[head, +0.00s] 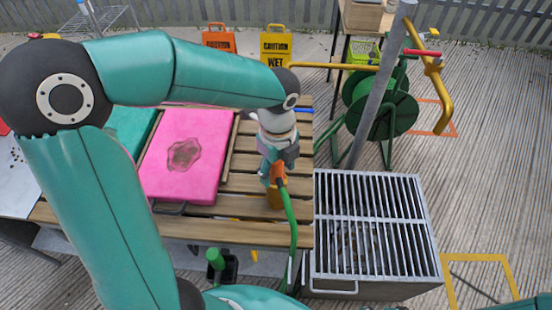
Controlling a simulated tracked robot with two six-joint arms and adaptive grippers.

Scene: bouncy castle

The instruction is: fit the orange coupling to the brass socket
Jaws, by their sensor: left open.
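The orange coupling (279,174) is on the end of a green hose (290,215), over the slatted wooden table. My left gripper (274,172) points down right at the coupling, with its jaws open; the wrist and fingers partly hide the coupling. A brass-coloured piece (276,201) shows just below the coupling, close to the table's right end. It may be the brass socket, and I cannot tell whether the coupling touches it. My right gripper is not in view.
A pink pad (187,155) lies on the slatted table (215,229) left of my gripper. A metal grate (370,225) stands close on the right. Behind it are a green hose reel (380,105) and a slanted grey post (378,100). Caution signs (276,47) stand behind the table.

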